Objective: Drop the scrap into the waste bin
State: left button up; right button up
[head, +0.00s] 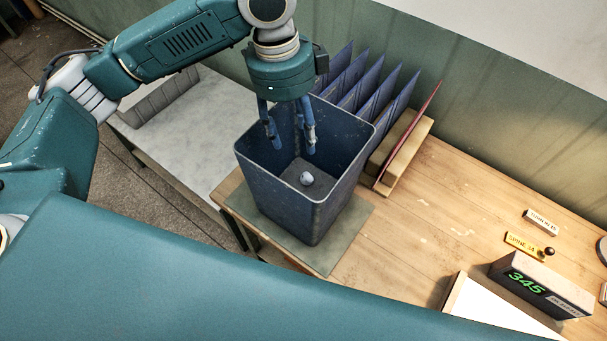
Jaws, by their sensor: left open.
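The waste bin (283,207) is a dark blue, square, open-topped bin standing upright on a grey-green mat (344,238) at the left end of the wooden table. The scrap (306,178) is a small pale crumpled piece lying inside the bin, on its floor. My left gripper (290,142) points down over the bin, with its blue fingers spread apart at the bin's mouth. It is open and empty, and the scrap is below it, apart from the fingers. My right gripper is not in view.
A wooden rack (405,150) with several blue sheets and one red sheet stands right behind the bin. The wooden table (455,205) is clear between. A grey table (185,140) stands left.

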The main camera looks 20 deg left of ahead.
pick_arm(q)
notch_tip(320, 180, up, 12)
jog(key=a, duration=0.1)
jog(key=shift+a, duration=0.25)
jog(key=shift+f, duration=0.1)
dwell(0.4)
